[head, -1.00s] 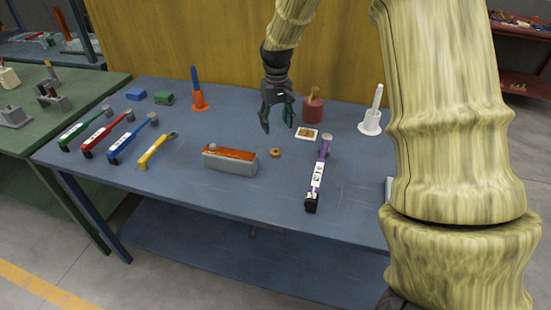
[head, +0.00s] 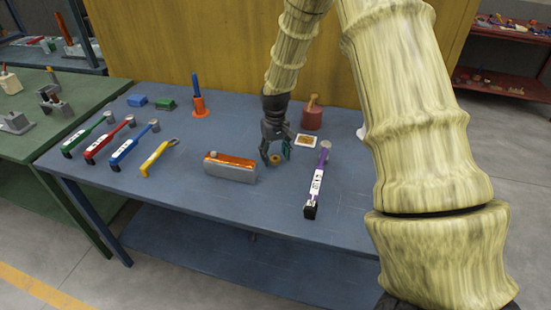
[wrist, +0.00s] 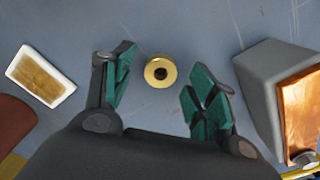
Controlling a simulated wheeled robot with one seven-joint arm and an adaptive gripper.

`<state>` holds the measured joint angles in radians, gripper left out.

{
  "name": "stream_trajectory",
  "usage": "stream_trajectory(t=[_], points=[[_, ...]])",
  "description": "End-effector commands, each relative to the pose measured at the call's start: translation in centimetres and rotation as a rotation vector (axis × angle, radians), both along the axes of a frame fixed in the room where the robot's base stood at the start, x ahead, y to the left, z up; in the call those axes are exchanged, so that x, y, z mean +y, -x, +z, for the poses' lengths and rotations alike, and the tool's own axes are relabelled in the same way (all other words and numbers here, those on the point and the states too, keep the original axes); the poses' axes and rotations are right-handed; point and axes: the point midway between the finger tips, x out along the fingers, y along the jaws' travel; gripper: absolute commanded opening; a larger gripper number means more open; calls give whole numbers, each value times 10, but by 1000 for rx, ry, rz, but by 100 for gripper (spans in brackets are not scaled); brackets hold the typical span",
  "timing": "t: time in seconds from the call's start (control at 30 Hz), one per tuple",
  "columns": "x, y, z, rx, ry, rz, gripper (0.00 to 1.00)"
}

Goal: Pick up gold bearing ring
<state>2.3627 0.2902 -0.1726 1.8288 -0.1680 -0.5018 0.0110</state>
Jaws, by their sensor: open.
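The gold bearing ring (wrist: 160,71) lies flat on the blue table, a small gold disc with a dark centre hole. In the head view the ring (head: 274,161) shows small between my fingers. My gripper (head: 275,160) points down just above it, and in the wrist view my gripper (wrist: 160,95) is open with green finger pads on either side. The ring shows between and slightly beyond the fingertips, nearer the left finger. Nothing is held. I cannot tell the exact height of the fingertips above the table.
A grey block with a copper top (head: 230,168) stands close to the left of my gripper. A purple-handled tool (head: 317,180) lies to the right. Table front (head: 270,215) is clear.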

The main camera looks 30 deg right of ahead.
Motion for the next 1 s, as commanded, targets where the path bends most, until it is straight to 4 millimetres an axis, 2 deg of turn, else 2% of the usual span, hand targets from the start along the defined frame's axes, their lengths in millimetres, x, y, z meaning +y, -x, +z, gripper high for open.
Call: stream_trajectory(t=[0.13,0.37,0.47,0.67,1.0], points=[[0,0,-7,-1,0,1,57],[0,0,-8,-1,0,1,57],[0,0,-8,-1,0,1,43],[0,0,-8,-1,0,1,6],[0,0,-6,-2,0,0,5]])
